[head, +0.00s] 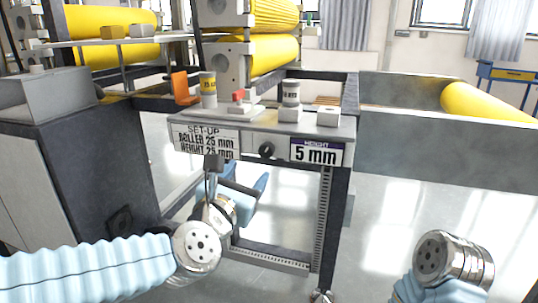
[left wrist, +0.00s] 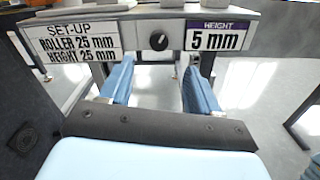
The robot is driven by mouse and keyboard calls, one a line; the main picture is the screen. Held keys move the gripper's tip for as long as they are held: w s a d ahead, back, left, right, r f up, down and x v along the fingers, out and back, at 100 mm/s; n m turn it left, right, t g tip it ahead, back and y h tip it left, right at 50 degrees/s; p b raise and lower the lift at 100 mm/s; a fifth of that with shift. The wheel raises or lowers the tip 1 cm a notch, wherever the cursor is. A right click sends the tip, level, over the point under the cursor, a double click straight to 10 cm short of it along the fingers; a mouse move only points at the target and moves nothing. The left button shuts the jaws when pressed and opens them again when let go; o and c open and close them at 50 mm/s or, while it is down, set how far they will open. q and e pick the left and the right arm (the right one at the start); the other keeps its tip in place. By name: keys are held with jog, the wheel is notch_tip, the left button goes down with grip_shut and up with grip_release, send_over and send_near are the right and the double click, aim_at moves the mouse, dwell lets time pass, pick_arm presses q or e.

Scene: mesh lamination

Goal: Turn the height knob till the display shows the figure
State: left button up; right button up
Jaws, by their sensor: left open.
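The black round height knob (head: 266,149) sits on the front panel of the machine's table, and shows at the top middle of the left wrist view (left wrist: 158,41). The display (head: 317,153) right of it reads HEIGHT 5 mm. The set-up sign (head: 207,141) left of it reads ROLLER 25 mm, HEIGHT 25 mm. My left gripper (head: 246,177) is open and empty, below and in front of the knob, apart from it. In the left wrist view its two blue fingers (left wrist: 160,72) point toward the panel, one on each side of the knob's line. My right gripper is out of view.
Small blocks and two labelled containers (head: 208,90) (head: 291,93) stand on the table top above the panel. Yellow rollers (head: 272,55) are behind. A grey cabinet (head: 85,150) stands at left, a grey guard (head: 430,145) at right. Open floor shows below the panel.

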aim_at(265, 150)
pick_arm(q)
jog(key=p+x, duration=0.2)
jog(key=x, duration=1)
jog(key=shift+w+f, duration=0.15)
jog(key=shift+w, duration=0.25)
jog(key=shift+c, duration=0.2)
jog(key=c, duration=1)
